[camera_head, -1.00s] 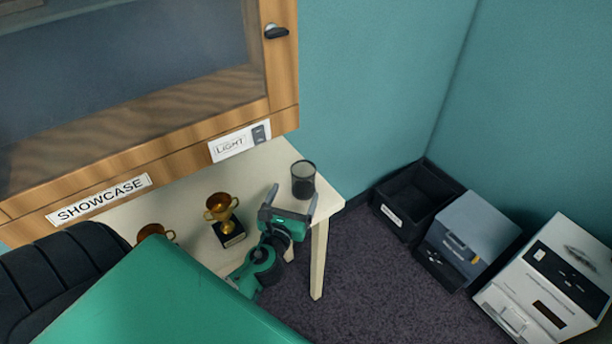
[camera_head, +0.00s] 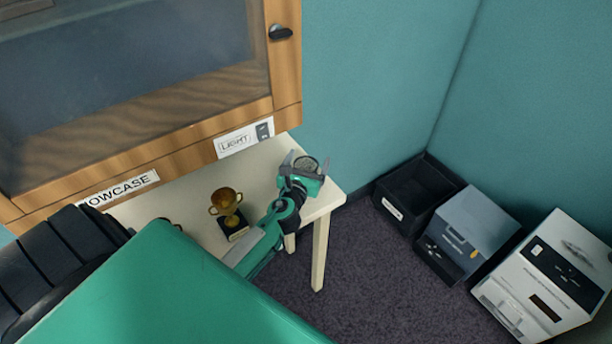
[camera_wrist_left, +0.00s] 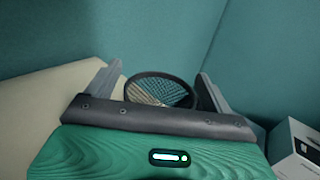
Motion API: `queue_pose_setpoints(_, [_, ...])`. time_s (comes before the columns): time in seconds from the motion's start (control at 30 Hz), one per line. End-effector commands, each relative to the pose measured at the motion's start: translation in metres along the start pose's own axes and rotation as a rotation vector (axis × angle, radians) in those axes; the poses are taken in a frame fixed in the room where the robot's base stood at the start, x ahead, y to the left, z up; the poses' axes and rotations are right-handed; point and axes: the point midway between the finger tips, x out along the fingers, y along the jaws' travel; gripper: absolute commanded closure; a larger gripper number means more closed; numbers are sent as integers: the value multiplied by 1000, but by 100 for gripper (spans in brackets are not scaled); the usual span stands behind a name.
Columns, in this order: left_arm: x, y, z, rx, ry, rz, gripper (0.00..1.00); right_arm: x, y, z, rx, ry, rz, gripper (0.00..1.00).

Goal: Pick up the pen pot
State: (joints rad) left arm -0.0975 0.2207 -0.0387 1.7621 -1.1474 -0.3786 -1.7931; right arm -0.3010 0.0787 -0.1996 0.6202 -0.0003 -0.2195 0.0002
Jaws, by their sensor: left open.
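The pen pot (camera_head: 306,163) is a dark round mesh cup near the right end of the cream table (camera_head: 265,163). In the head view my left gripper (camera_head: 304,160) is at the pot and hides its lower part. In the left wrist view the pot's rim and mesh inside (camera_wrist_left: 162,90) show between the two grey fingers of my left gripper (camera_wrist_left: 155,80). The fingers are apart, one on each side of the pot. The pot looks upright and empty. I cannot tell whether either finger touches it. My right gripper is not in view.
A gold trophy (camera_head: 227,202) on a black base stands on the table left of my left arm. The wooden showcase (camera_head: 287,118) rises behind the table. A black crate (camera_head: 408,192), a grey-blue box (camera_head: 470,225) and a white machine (camera_head: 560,270) stand on the floor at right.

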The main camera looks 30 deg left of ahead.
Motion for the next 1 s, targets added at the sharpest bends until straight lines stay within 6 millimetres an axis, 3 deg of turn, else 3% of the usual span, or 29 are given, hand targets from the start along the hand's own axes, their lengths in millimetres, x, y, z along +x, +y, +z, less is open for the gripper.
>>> queue_pose_setpoints(0.23, [1,0,0,0,0,0,17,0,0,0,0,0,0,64])
queue_pose_setpoints(0.4, [1,0,0,0,0,-1,50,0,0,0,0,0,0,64])
queue_pose_setpoints(0.5, [1,0,0,0,0,-1,65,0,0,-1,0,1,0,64])
queue_pose_setpoints(0.83, [1,0,4,0,-2,-1,65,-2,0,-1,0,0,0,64])
queue_pose_setpoints(1.0, [1,0,20,1,-4,-2,65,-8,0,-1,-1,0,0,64])
